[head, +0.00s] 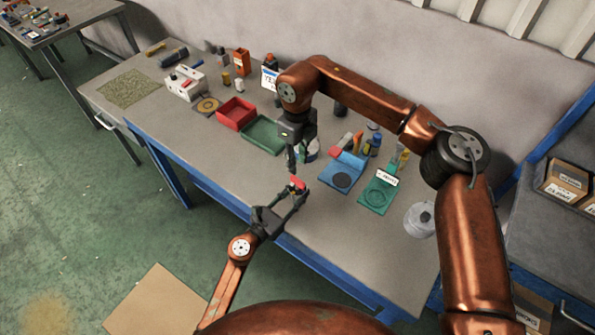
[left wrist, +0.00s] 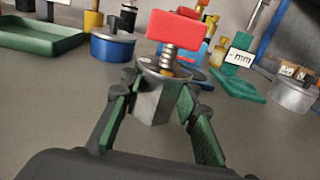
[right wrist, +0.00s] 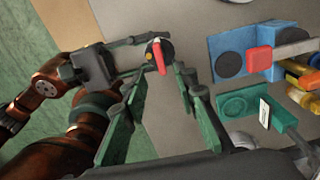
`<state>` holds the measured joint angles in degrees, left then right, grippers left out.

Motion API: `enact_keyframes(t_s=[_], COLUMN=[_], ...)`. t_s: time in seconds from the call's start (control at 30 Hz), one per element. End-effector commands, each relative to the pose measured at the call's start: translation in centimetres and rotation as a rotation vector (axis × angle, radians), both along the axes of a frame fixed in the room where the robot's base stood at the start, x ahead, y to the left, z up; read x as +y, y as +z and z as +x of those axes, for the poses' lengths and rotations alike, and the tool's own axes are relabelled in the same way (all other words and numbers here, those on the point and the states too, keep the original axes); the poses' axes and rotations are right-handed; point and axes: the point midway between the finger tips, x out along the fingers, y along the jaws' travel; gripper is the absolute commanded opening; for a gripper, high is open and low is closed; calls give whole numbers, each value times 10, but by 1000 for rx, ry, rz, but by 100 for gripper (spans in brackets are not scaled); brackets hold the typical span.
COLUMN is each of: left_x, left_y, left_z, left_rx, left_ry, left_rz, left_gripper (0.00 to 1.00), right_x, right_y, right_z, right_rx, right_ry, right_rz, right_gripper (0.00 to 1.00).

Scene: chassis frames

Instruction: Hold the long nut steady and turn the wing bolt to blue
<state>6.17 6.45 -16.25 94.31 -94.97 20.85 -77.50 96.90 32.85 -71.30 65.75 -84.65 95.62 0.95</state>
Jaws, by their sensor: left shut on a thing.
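The long nut (left wrist: 152,104) is a grey hexagonal piece standing upright between the green-padded fingers of my left gripper (left wrist: 160,112), which is shut on it. The wing bolt (left wrist: 177,30) has a red wing head, and its bare thread shows between the head and the nut's top. In the right wrist view the red wing (right wrist: 159,56) lies across a dark round disc with a yellow mark; I make out no blue mark there. My right gripper (right wrist: 157,82) is open and empty, pointing down above the bolt. In the head view my left gripper (head: 294,197) is below my right gripper (head: 298,165).
A red tray (head: 236,113) and a green tray (head: 263,136) stand left of the grippers on the grey bench. A blue holder (head: 342,178) and a green holder (head: 376,197) stand to the right. A round metal tin (head: 420,219) is near the right side.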

Motion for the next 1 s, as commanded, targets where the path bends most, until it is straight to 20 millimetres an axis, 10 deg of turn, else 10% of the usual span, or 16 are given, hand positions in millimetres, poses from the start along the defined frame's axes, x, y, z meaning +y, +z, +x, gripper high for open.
enact_keyframes(t_s=[0.67, 0.7, 1.0], left_x=[0, 0, 0], left_y=[0, 0, 0], left_z=[0, 0, 0], left_rx=[0, 0, 0], left_ry=[0, 0, 0], left_rz=[0, 0, 0], left_gripper=[0, 30, 49], right_x=[0, 0, 0], right_y=[34, 34, 34], right_z=[0, 0, 0], right_rx=[1, 1, 1], right_ry=[0, 0, 0], right_rz=[0, 0, 0], right_gripper=[27, 27, 27])
